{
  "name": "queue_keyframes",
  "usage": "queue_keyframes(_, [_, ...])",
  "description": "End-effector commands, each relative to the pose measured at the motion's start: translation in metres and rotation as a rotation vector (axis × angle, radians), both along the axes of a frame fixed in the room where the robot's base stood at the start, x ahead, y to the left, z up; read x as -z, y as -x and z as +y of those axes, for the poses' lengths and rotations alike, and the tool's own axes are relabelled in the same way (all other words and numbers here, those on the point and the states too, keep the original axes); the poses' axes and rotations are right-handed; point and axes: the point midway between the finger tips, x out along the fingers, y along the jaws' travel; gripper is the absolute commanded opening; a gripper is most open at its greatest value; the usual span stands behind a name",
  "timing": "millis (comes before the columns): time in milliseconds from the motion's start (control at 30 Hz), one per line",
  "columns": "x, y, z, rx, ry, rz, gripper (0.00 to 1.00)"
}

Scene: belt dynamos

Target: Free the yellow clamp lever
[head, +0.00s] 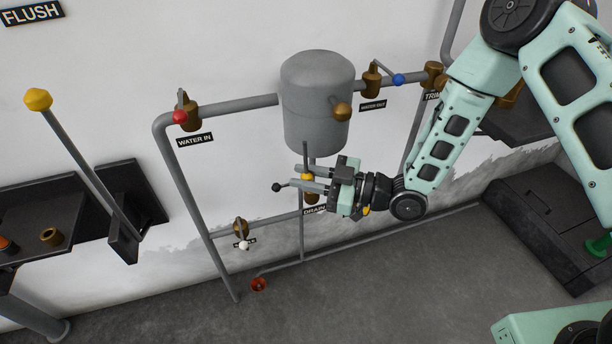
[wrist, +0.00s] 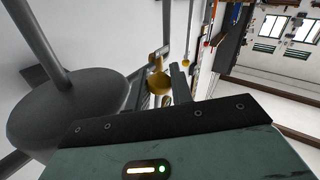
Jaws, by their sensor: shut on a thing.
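A long grey lever with a yellow knob (head: 38,99) leans at the left in the head view, its lower end in a dark bracket (head: 139,205). My gripper (head: 295,177) is far to its right, at the drain valve below the grey tank. In the wrist view a yellow rounded part (wrist: 158,83) shows beside a grey finger; the exact contact is hard to see. The brass drain valve body (head: 311,196) is partly covered by the gripper.
The grey tank (head: 317,100) hangs above my gripper, with pipes around it. A red-knobbed water-in valve (head: 188,113) and a blue-knobbed water-out valve (head: 373,80) flank it. A white-knobbed valve (head: 241,230) sits lower left.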

Motion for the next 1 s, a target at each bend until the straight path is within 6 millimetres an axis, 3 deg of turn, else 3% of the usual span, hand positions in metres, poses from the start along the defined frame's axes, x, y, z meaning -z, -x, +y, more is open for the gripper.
queue_keyframes(267, [-0.003,-0.002,-0.007,0.000,0.089,-0.027,0.00])
queue_keyframes(1000, [-0.015,-0.013,-0.044,-0.001,0.567,-0.164,0.00])
